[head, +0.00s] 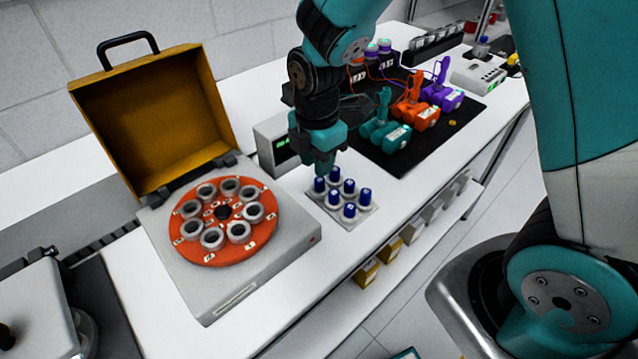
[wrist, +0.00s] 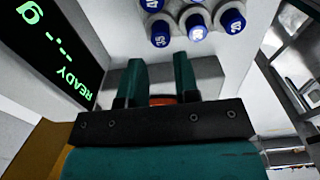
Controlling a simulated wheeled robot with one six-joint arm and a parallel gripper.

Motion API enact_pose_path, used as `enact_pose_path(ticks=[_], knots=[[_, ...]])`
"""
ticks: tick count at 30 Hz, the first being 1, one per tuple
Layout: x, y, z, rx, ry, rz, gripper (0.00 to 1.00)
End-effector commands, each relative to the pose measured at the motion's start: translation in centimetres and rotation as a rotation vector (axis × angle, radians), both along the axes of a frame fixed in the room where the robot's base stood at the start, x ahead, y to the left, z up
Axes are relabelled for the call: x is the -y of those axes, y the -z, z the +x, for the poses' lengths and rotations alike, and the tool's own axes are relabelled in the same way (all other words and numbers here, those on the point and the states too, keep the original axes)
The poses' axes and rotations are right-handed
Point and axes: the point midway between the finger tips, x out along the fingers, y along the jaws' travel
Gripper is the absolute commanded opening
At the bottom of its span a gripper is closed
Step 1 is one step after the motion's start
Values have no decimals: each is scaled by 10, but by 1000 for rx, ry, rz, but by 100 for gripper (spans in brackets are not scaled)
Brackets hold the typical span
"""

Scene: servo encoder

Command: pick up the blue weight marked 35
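Several blue-topped weights stand in a small white tray (head: 361,220) on the bench in the head view. In the wrist view, a blue weight that seems to read 35 (wrist: 160,36) is at the left of the nearer row, just beyond my fingertips. I cannot tell which one it is in the head view, where the markings are too small. My gripper (head: 323,168) points down at the tray's back left edge, close above the weights. In the wrist view my gripper (wrist: 160,60) has its two fingers apart, with nothing between them.
A display box (head: 272,143) stands behind the tray, its green READY screen (wrist: 60,50) close on the left in the wrist view. An open-lidded machine with an orange carousel (head: 224,250) is to the left. Teal, orange and purple devices sit on a black mat (head: 372,152) at the right.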

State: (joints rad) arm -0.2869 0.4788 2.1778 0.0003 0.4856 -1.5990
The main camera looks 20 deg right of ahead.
Motion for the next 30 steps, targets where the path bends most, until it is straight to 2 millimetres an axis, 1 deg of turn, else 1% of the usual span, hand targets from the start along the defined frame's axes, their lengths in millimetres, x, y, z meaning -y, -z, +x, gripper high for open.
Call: enact_pose_path(ticks=[5,9,13,16,22,23,24,26,30], knots=[[2,12,-1,-4,1,-1,29],[6,33,-1,-6,1,-1,29],[5,51,-1,-4,0,0,29],[5,56,0,0,0,0,29],[5,56,0,1,1,0,29],[5,56,0,1,1,0,22],[5,56,0,1,1,0,13],[5,56,0,1,1,0,0],[5,56,0,1,1,0,0]])
